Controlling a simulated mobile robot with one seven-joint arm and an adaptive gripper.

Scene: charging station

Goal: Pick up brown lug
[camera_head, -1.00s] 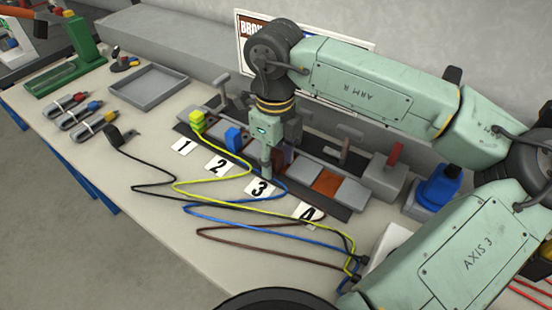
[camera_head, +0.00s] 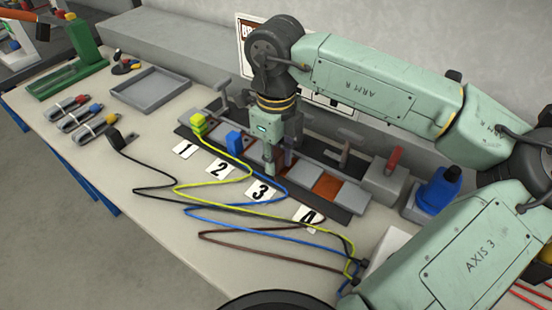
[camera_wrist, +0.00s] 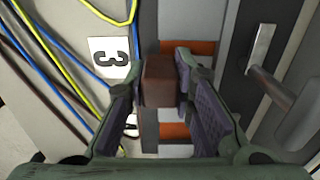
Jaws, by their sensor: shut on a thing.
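The brown lug (camera_wrist: 158,82) shows in the wrist view as a dark brown block between my fingertips. My gripper (camera_head: 272,165) is shut on it, over the grey terminal rail (camera_head: 338,208) near label 3 (camera_head: 262,192). The gripper also shows in the wrist view (camera_wrist: 156,78). In the head view my gripper mostly hides the lug. I cannot tell how far the lug is above the rail. A brown cable (camera_head: 262,246) lies on the table below label 4 (camera_head: 309,217).
A yellow-green lug (camera_head: 198,124) and a blue lug (camera_head: 234,141) sit on the rail to the left. Yellow, blue and black cables loop in front. The grey tray (camera_head: 150,101) is empty.

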